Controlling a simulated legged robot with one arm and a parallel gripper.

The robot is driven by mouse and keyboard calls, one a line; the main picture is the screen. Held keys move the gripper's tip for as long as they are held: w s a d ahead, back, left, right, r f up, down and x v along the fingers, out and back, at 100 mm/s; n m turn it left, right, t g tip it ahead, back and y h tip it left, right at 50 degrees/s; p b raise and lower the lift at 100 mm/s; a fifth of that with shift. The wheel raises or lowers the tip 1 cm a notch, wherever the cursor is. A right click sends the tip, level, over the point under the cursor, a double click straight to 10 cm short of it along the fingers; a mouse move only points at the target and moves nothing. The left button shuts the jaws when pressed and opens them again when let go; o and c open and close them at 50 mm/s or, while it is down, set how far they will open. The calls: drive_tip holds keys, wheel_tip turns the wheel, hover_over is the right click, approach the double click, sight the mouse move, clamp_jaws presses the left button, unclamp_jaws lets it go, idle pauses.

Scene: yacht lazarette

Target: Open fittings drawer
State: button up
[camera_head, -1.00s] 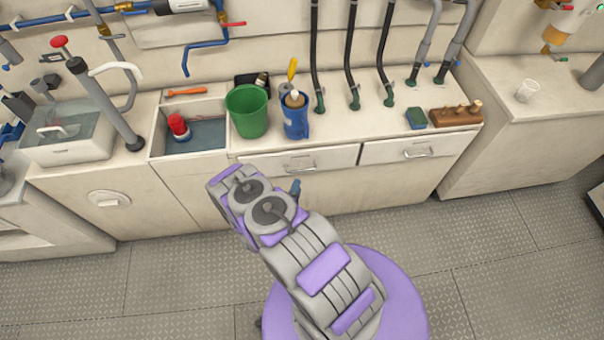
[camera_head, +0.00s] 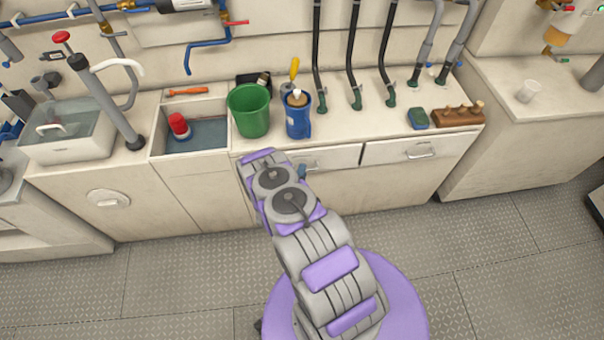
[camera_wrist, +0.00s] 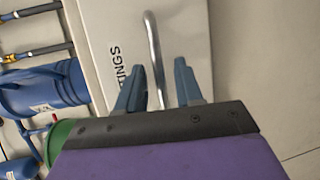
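The fittings drawer (camera_head: 335,157) is the left of two drawers in the white counter front, and it looks shut. In the wrist view its white front (camera_wrist: 105,40) carries a label of which "INGS" can be read. Its metal bar handle (camera_wrist: 155,45) runs between the two blue-grey fingers of my gripper (camera_wrist: 158,85). The fingers are apart, with a gap on both sides of the bar. In the head view my gripper (camera_head: 302,171) is at the drawer front, mostly hidden by my arm, which also covers part of the drawer.
A second drawer (camera_head: 412,149) with a handle is to the right. On the counter above stand a green bucket (camera_head: 249,112) and a blue container (camera_head: 298,119) with tools. A sink (camera_head: 205,138) lies to the left. The floor (camera_head: 480,270) in front is clear.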

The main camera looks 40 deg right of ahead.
drive_tip(key=shift+c, duration=1.4)
drive_tip(key=shift+d, duration=0.2)
clamp_jaws()
drive_tip(key=shift+s, duration=0.1)
drive_tip(key=shift+a+f, duration=0.1)
